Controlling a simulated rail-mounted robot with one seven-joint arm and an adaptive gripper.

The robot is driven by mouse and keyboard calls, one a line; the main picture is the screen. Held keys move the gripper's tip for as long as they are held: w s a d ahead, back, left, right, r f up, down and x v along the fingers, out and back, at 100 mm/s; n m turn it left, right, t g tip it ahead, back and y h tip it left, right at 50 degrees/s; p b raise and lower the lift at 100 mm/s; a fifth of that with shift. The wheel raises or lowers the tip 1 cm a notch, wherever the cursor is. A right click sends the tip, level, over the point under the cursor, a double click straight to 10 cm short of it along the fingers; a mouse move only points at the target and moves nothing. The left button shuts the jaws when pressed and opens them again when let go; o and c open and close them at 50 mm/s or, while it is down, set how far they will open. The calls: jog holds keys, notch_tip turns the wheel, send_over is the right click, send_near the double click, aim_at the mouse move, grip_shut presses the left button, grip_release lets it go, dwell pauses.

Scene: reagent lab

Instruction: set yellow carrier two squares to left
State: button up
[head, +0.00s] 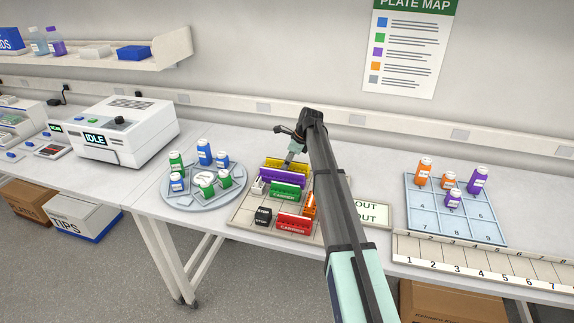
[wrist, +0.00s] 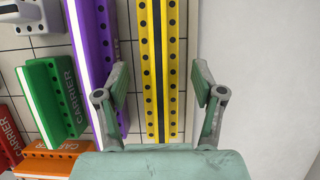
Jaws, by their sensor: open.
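The yellow carrier (head: 287,163) lies at the back edge of the gridded board (head: 240,213), behind the purple carrier (head: 282,178). In the wrist view the yellow carrier (wrist: 161,70) runs lengthwise between the two fingers of my gripper (wrist: 159,100). The fingers are open, one on each side of it, with gaps; I cannot tell how far above it they are. The purple carrier (wrist: 92,60) is close beside the left finger. In the head view my gripper (head: 291,152) is over the yellow carrier, and my arm hides the board's right part.
On the board are a green carrier (head: 286,192), a red carrier (head: 293,223), an orange carrier (head: 310,205), a dark stop block (head: 263,215) and a pale block (head: 259,187). A round rack of bottles (head: 172,200) stands left. A numbered blue mat (head: 425,228) lies right.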

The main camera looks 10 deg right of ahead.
jog(key=b+v, duration=0.2)
jog(key=v, duration=0.9)
